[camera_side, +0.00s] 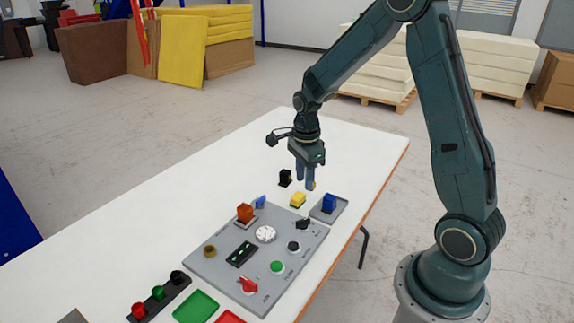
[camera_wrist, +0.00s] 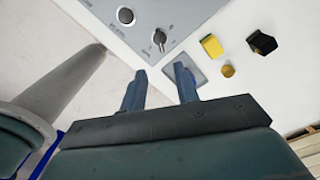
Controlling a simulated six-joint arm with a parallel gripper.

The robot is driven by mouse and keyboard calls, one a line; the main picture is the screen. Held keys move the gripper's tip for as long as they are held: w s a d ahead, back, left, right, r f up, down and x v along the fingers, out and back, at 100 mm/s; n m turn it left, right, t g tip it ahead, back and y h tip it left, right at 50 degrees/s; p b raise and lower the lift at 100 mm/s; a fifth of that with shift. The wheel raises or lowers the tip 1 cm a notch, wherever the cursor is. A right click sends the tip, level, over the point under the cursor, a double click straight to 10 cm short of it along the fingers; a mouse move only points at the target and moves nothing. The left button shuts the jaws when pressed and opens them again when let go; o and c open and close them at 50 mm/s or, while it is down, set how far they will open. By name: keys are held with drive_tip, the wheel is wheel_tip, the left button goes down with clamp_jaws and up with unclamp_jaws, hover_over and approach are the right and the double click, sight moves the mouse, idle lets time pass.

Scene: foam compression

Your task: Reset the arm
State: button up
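My gripper (camera_side: 307,186) hangs above the far right part of the white table, fingers pointing down. In the wrist view its two fingers (camera_wrist: 159,84) stand apart with nothing seen between them. A yellow block (camera_side: 298,200) and a black block (camera_side: 285,177) stand on the table near it. A small yellow round piece (camera_wrist: 228,71) lies beside the yellow block. A blue block (camera_side: 329,203) stands on a grey plate (camera_side: 341,212); in the wrist view a finger mostly hides the block. My arm is bent, reaching from its base at the right.
Green (camera_side: 196,306) and red trays and a black holder with cups are at the front. Pallets of foam stand behind.

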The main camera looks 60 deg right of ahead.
drive_tip(key=s+a+r+n+t, duration=0.1)
drive_tip(key=s+a+r+n, duration=0.2)
drive_tip(key=r+n, duration=0.25)
drive_tip(key=s+a+r+n+t, duration=0.1)
drive_tip(key=s+a+r+n, duration=0.2)
drive_tip(key=r+n, duration=0.3)
drive_tip(key=s+a+r+n+t, duration=0.1)
drive_tip(key=s+a+r+n, duration=0.2)
drive_tip(key=s+n, duration=0.3)
drive_tip(key=s+a+r+n+t, duration=0.2)
drive_tip(key=s+a+r+n, duration=0.1)
drive_tip(key=s+n, duration=0.3)
drive_tip(key=shift+s+r+t, duration=0.3)
drive_tip(key=shift+s+r, duration=0.4)
drive_tip(key=shift+s, duration=0.15)
drive_tip(key=shift+a+n, duration=0.1)
drive_tip(key=shift+n, duration=0.15)
